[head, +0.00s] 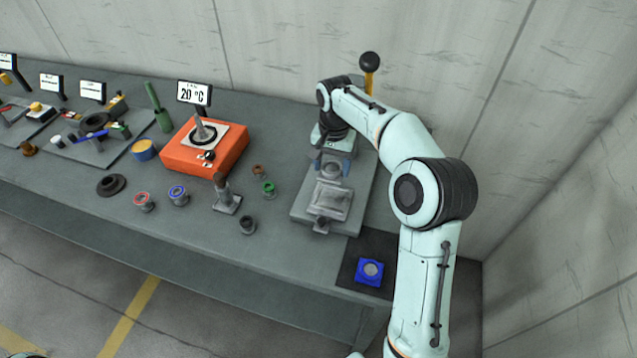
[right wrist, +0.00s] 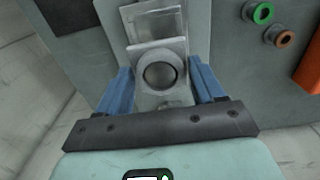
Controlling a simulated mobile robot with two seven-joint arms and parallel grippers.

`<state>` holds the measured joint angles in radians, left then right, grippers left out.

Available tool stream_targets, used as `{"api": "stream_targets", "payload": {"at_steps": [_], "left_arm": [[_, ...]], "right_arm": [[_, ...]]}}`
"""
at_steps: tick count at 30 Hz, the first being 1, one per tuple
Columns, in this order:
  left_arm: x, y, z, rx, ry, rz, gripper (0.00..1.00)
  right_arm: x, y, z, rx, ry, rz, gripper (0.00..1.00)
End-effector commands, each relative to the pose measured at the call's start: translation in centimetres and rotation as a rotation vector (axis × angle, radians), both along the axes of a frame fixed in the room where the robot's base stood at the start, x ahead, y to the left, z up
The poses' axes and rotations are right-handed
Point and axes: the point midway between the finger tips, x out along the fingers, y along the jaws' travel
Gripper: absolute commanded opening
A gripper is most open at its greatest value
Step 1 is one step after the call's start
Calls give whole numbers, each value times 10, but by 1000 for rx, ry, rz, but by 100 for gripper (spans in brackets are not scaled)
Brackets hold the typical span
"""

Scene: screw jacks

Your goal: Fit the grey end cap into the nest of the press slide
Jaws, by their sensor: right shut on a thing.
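My right gripper (head: 332,169) reaches down over the press on the right of the bench, its two blue fingers shut on the round grey end cap (head: 331,171). In the right wrist view the end cap (right wrist: 160,74) shows as a grey disc between the fingers (right wrist: 160,88). It appears over the grey metal press slide (head: 328,202), whose squared plate (right wrist: 154,26) extends beyond it. The nest is hidden under the cap and gripper, and I cannot tell whether the cap touches it. My left gripper is not in view.
A lever with a black ball (head: 369,62) rises behind my right arm. A blue square part (head: 369,271) lies on a black mat at the front right. Left of the press stand several small spools, a grey upright piece (head: 226,197) and an orange heater (head: 204,149) reading 20 °C.

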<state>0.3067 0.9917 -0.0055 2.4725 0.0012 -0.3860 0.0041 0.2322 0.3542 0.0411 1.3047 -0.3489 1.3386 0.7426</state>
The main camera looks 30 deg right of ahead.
Motion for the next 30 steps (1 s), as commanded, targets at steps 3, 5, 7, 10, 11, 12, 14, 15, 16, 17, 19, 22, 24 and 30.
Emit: {"api": "stream_targets", "payload": {"at_steps": [3, 5, 7, 10, 11, 12, 14, 15, 16, 17, 19, 22, 24, 30], "left_arm": [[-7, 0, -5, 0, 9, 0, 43], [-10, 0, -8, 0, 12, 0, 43], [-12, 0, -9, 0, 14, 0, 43], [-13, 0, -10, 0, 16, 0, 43], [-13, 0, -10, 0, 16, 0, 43], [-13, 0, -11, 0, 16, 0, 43], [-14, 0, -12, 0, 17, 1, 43], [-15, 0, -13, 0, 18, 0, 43], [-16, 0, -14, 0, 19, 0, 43], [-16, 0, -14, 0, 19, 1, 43], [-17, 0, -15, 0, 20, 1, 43], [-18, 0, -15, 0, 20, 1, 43], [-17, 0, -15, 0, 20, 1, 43], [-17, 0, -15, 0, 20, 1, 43]], "right_arm": [[-2, 0, -19, 1, 6, 0, 25], [-3, 0, -30, 1, 7, 0, 25], [-2, 0, -41, 1, 6, -1, 25], [-2, 0, -50, 1, 3, 0, 25], [-2, 0, -52, 0, 3, 0, 25], [-1, 0, -56, 0, 3, 0, 25], [-2, 0, -65, 0, 4, 0, 25], [-2, 0, -72, 0, 5, 0, 25], [-2, 0, -78, 1, 6, 0, 25], [-2, 0, -83, 1, 6, 0, 25], [-2, 0, -92, 0, 4, 1, 25], [-1, 0, -100, 0, 1, 0, 25], [-1, 0, -100, 1, 1, 0, 25], [-1, 0, -100, 0, 0, 0, 25]]}}
